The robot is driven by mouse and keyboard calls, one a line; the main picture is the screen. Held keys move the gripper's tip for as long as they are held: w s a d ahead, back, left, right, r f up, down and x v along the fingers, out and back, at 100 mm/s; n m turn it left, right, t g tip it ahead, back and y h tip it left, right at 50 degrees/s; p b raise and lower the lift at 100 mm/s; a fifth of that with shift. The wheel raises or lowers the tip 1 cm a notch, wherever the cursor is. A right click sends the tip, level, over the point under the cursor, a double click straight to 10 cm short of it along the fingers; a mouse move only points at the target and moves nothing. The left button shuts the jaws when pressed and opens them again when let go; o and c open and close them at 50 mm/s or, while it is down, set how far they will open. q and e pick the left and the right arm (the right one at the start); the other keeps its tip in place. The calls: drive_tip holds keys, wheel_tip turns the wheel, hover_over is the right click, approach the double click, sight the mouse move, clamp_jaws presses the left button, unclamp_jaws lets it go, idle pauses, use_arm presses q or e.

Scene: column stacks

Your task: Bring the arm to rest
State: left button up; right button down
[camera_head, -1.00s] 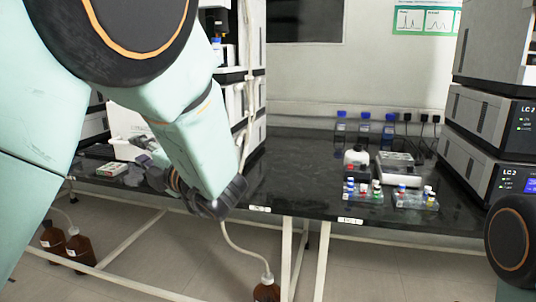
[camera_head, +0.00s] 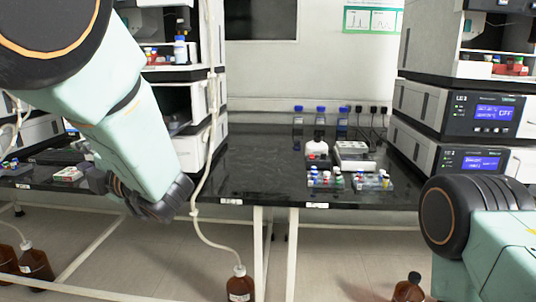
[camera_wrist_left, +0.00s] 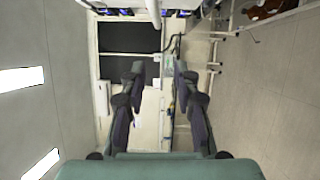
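My left arm comes in from the upper left in the head view, bent down in front of the bench. My left gripper (camera_head: 98,180) is partly hidden behind its own wrist, above the left part of the bench (camera_head: 262,178). In the left wrist view the two fingers of my left gripper (camera_wrist_left: 159,75) stand apart with nothing between them, so it is open and empty. Part of my right arm (camera_head: 480,235) shows at the lower right in the head view. My right gripper is out of view.
Instrument stacks stand on the left (camera_head: 185,100) and right (camera_head: 408,105) of the bench. Vial racks (camera_head: 325,182) and blue-capped bottles (camera_head: 320,115) stand between them. A tube hangs down to a brown bottle (camera_head: 240,287) on the floor. The bench middle is mostly clear.

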use_arm(q)
drive_tip(key=s+d+f+m+t+h, duration=0.1)
drive_tip(key=d+f+m+h, duration=0.25)
drive_tip(key=f+m, duration=0.45)
drive_tip(key=d+f+m+h, duration=0.2)
drive_tip(key=f+m+h, duration=0.2)
drive_tip(key=f+m, duration=0.4)
drive_tip(key=s+d+f+m+t+h, duration=0.1)
drive_tip(key=d+f+m+h, duration=0.1)
drive_tip(key=f+m+h, duration=0.4)
drive_tip(key=s+d+f+m+g+h, duration=0.1)
drive_tip(key=s+f+m+g, duration=0.1)
drive_tip(key=s+f, duration=0.5)
drive_tip(key=s+d+f+m+g+p, duration=0.1)
drive_tip(key=s+f+g, duration=0.4)
drive_tip(key=s, duration=1.1)
drive_tip(key=s+d+f+m+g+h+p, duration=0.1)
drive_tip(key=s+d+f+m+g, duration=0.2)
drive_tip(key=s+f, duration=0.8)
drive_tip(key=shift+s+m+g+h, duration=0.35)
drive_tip(key=shift+s+m+g, duration=0.2)
drive_tip(key=shift+m, duration=0.65)
use_arm(e)
drive_tip(key=shift+w+d+r, duration=0.15)
drive_tip(key=shift+d+r, duration=0.05)
drive_tip(key=shift+r, duration=0.25)
drive_tip(key=shift+w+d+r, duration=0.1)
drive_tip(key=shift+d+r, duration=0.05)
drive_tip(key=shift+r, duration=0.25)
